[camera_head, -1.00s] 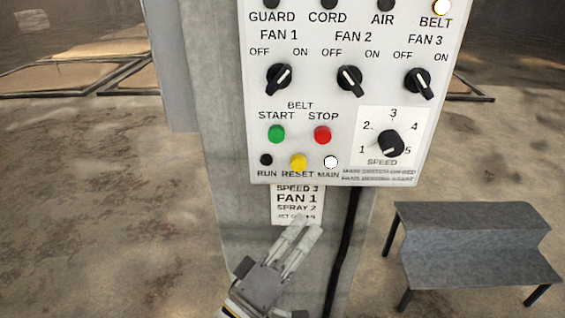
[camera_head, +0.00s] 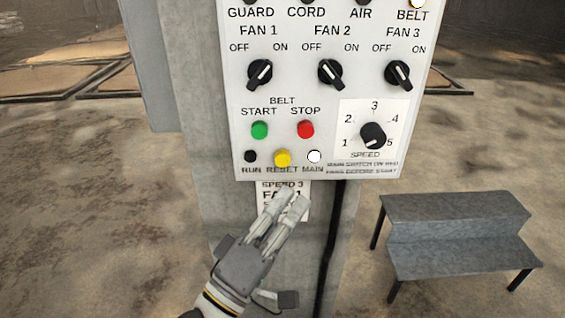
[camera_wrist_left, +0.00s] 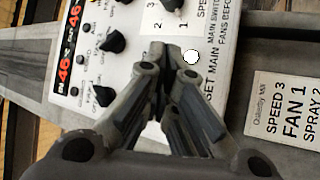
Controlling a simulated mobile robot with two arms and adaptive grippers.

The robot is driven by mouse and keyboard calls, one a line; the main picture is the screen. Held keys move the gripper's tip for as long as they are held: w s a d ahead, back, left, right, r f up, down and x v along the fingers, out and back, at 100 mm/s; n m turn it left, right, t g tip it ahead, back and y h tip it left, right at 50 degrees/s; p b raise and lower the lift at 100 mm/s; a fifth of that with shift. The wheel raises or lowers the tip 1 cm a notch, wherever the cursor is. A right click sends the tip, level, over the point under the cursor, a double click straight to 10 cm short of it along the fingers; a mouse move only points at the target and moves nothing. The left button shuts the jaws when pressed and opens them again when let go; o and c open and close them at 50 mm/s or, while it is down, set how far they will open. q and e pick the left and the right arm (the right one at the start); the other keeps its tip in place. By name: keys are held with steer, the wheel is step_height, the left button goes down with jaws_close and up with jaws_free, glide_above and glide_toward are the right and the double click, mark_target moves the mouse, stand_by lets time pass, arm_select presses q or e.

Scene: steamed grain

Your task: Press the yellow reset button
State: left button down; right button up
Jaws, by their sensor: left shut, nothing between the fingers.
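The yellow reset button (camera_head: 282,158) sits in the bottom row of the white control panel (camera_head: 325,95), above the word RESET. The black RUN lamp (camera_head: 250,156) is to its left and the lit white MAIN lamp (camera_head: 314,156) to its right. My left gripper (camera_head: 287,194) is shut and empty, just below the panel's lower edge in the picture, over the paper label (camera_head: 303,208). In the left wrist view its fingers (camera_wrist_left: 170,62) point at the panel and hide the reset button. The white MAIN lamp (camera_wrist_left: 191,57) shows beside them. My right gripper is not in view.
The green START button (camera_head: 259,130) and red STOP button (camera_head: 305,129) are just above the reset button. The speed knob (camera_head: 373,135) is to the right. A black cable (camera_head: 329,240) runs down the post. A grey metal step (camera_head: 455,235) stands at the right.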

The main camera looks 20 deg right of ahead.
mark_target(283, 158)
arm_select(q)
steer(key=w+d+b, duration=0.1)
steer(key=w+b, duration=0.1)
steer(key=w, duration=0.4)
steer(key=shift+d, duration=0.4)
steer(key=shift+w, duration=0.2)
stand_by(0.9)
steer(key=shift+w+d, duration=0.15)
steer(key=shift+w, duration=0.15)
steer(key=shift+w+d+b, duration=0.1)
steer(key=shift+w+b, duration=0.25)
steer(key=shift+w, duration=0.1)
stand_by(0.7)
steer(key=shift+s, duration=0.1)
steer(key=shift+s+a+p, duration=0.25)
steer(key=shift+s+p, duration=0.2)
steer(key=shift+s, duration=0.35)
